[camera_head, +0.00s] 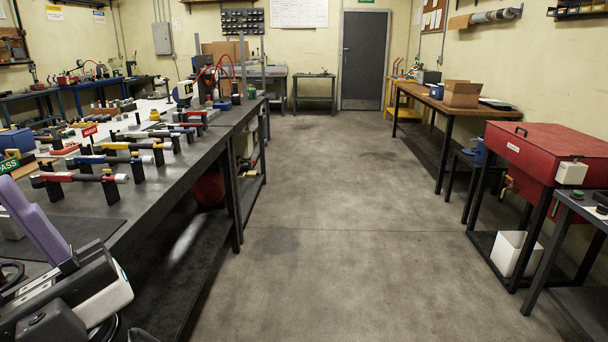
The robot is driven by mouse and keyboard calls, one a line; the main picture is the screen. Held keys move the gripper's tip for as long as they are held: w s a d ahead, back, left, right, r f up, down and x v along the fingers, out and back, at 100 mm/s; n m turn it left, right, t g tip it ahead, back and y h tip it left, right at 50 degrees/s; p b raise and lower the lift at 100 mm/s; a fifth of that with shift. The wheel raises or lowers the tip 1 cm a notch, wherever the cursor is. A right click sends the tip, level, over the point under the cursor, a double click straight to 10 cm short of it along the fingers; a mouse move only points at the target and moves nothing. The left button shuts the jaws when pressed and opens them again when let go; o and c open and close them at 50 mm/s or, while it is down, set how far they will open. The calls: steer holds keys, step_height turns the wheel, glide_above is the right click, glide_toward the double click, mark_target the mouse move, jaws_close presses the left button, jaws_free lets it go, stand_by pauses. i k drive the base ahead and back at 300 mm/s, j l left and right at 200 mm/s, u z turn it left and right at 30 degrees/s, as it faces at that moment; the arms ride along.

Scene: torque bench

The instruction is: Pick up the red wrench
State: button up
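A red-handled torque wrench (55,177) lies level across two black stands on the long bench (180,188) at left. Its middle is dark and its right end is pale. It is the nearest in a row of wrenches. Another red item (197,115), perhaps also a wrench, shows farther back on the bench. Parts of my arm, purple, black and white, show at the lower left, in front of the red wrench. My gripper's fingertips cannot be made out.
A green PASS sign (9,165) stands at the far left. A dark mat (75,232) lies on the near bench top. The floor aisle (320,200) is clear to the grey door (364,60). A red cabinet (545,160) and a white bin (514,254) stand at right.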

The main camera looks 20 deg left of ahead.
mark_target(36, 177)
steer(key=i+u, duration=0.25)
steer(key=u, duration=0.15)
steer(key=i+u, duration=0.25)
steer(key=u, duration=0.2)
steer(key=i+l+u, duration=0.2)
steer(key=u, duration=0.2)
steer(key=i+l+u, duration=0.25)
steer(key=u, duration=0.2)
steer(key=i+l+u, duration=0.15)
steer(key=l+u, duration=0.25)
steer(key=i+l+u, duration=0.15)
steer(key=l+u, duration=0.2)
steer(key=i+l+u, duration=0.15)
steer(key=l+u, duration=0.7)
steer(key=l, duration=0.55)
steer(key=l+u, duration=0.15)
steer(key=l, duration=0.55)
steer(key=i, duration=0.85)
